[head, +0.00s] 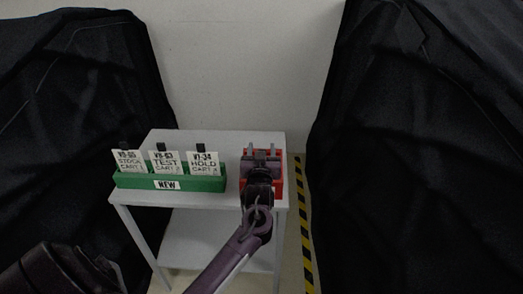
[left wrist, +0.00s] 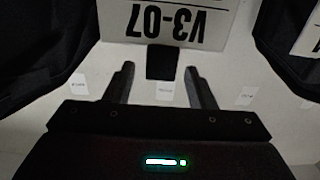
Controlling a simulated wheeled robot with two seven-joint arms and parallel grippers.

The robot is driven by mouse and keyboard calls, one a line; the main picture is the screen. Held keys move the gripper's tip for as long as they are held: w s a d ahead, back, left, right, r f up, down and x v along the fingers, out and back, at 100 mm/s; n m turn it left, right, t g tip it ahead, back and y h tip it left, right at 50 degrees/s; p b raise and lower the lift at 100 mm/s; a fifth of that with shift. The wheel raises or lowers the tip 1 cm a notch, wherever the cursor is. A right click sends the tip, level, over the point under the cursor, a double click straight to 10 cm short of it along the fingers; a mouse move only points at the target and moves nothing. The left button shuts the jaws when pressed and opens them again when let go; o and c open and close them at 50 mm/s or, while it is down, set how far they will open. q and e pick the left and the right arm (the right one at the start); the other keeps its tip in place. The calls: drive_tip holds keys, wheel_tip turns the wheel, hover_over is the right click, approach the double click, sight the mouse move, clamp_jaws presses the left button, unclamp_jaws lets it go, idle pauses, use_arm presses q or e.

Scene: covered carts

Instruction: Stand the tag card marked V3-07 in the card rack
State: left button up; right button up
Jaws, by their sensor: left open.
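My left gripper (head: 262,150) is over the right side of the table in the head view, in front of a red holder (head: 279,182). It is open and empty. In the left wrist view, the card marked V3-07 (left wrist: 180,22) shows upside down, with its black tab (left wrist: 162,62) between the open fingertips (left wrist: 160,70). The fingers stand apart from the tab on both sides. The head view does not show this card clearly; my gripper covers that spot. A green rack marked NEW (head: 167,185) holds three upright white cards: STOCK, TEST and HOLD. My right gripper is not in view.
The small light grey table (head: 230,142) has bare room behind the green rack. Large black covers (head: 75,100) stand left and right (head: 420,150). Yellow-black tape (head: 303,225) runs along the floor right of the table. Part of another card (left wrist: 308,32) shows in the left wrist view.

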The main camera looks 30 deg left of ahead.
use_arm(q)
drive_tip(key=b+v, duration=0.1)
drive_tip(key=v, duration=0.6)
drive_tip(key=shift+s+d+b, duration=0.2)
drive_tip(key=shift+s+b, duration=0.15)
drive_tip(key=shift+b, duration=0.05)
